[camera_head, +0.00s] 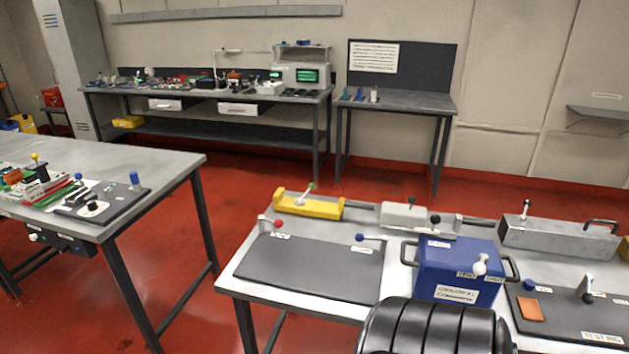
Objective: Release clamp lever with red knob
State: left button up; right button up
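The clamp lever with the red knob (278,224) is at the back left corner of a dark mat (310,269) on the near table. Its short pale arm runs left from the knob to a small upright post. A small label lies beside it on the mat. The picture is too small to tell whether the clamp is closed. A similar lever with a blue knob (360,237) is at the mat's back right corner. Neither of my grippers is in view.
A yellow block with a green-knobbed lever (309,205) stands behind the mat. A blue box with handles (455,268) stands to its right. A grey toolbox-like block (558,238) is further right. The mat's middle is bare. Another workbench (165,165) stands left across open red floor.

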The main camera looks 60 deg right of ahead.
aim_at(278, 223)
jog(key=z, duration=1.65)
